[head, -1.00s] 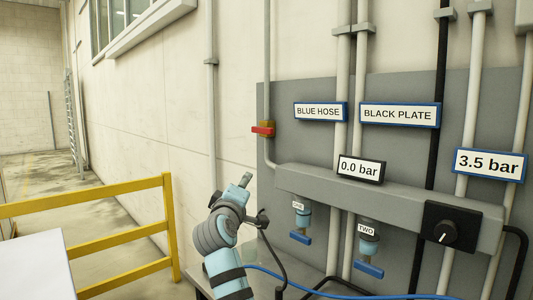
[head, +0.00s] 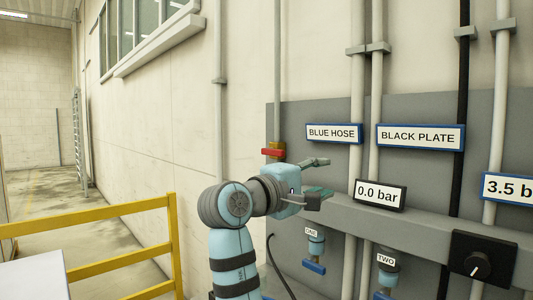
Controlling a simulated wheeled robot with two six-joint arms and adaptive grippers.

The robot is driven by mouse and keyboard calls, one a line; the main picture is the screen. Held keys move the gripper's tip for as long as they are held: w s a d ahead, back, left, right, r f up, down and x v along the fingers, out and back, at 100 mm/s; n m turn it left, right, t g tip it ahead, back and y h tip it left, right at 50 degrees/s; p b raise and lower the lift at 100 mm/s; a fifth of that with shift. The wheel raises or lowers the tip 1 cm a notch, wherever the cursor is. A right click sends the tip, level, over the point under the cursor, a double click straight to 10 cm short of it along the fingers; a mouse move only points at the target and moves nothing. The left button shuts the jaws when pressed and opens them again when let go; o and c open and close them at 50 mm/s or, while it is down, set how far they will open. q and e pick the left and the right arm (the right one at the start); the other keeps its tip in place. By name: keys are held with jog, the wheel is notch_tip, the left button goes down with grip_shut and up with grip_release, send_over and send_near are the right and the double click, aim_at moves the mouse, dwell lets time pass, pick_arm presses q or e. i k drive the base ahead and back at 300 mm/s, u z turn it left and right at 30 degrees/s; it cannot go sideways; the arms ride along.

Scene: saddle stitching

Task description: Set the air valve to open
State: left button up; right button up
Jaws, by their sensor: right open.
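The air valve (head: 272,152) is a brass body with a red handle on a thin vertical pipe at the panel's left edge. The red handle lies horizontal, across the pipe. My right gripper (head: 318,178) is open and empty, just below and right of the valve in the picture. Its fingers point right, one above the other, and are apart from the handle. The gripper covers the pipe below the valve. My left gripper is not in view.
The grey manifold bar carries a 0.0 bar display (head: 380,195), a black knob (head: 482,258) and blue-handled outlets ONE (head: 315,245) and TWO (head: 387,273). Signs read BLUE HOSE (head: 333,133) and BLACK PLATE (head: 420,137). A yellow railing (head: 105,212) stands left.

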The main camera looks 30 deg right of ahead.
aim_at(271, 151)
jog(key=z, duration=0.05)
jog(key=i, duration=1.35)
